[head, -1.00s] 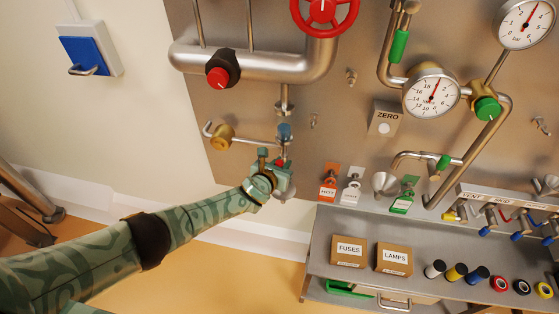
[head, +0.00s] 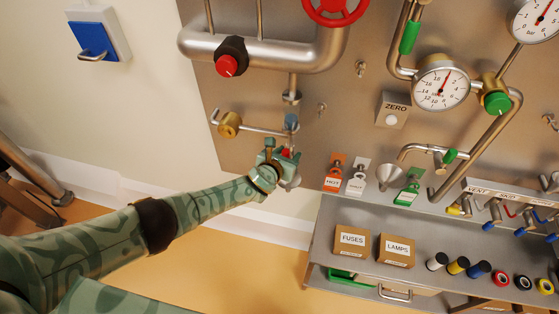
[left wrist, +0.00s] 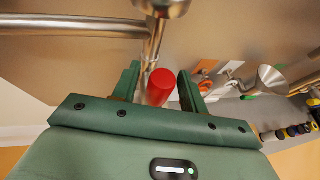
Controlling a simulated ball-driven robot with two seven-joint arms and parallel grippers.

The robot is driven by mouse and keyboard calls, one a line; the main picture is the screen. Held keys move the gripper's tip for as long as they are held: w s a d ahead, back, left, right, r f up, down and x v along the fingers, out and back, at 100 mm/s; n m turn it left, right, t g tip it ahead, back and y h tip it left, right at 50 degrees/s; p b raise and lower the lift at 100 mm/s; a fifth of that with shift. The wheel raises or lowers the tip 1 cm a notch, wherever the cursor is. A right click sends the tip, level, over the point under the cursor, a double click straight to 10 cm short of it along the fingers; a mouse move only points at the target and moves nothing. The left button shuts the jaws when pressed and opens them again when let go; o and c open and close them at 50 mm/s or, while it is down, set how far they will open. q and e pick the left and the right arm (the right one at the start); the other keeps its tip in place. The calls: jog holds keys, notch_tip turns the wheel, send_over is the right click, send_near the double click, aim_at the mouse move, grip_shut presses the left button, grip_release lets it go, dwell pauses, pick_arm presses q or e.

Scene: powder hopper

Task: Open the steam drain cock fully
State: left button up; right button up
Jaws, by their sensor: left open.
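The drain cock has a red handle (head: 285,154), seen in the head view at the lower end of a short vertical pipe under the big steam pipe (head: 265,52). In the left wrist view the handle (left wrist: 160,87) is a red cylinder pointing toward my camera, below a metal pipe and fitting (left wrist: 155,40). My left gripper (head: 283,157) is at the handle. Its green jaws (left wrist: 160,82) are open, one on each side of the handle, with a gap at the right jaw. The cock's body is partly hidden by my gripper. My right gripper is not in view.
A brass valve (head: 229,124) on a side pipe is left of my gripper. A grey shelf (head: 323,238) with boxes stands lower right.

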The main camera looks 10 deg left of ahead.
pick_arm(q)
jog(key=p+v, duration=0.8)
jog(key=v, duration=0.7)
jog(key=shift+s, duration=0.35)
jog(key=shift+a+r, duration=0.1)
jog(key=shift+r, duration=0.05)
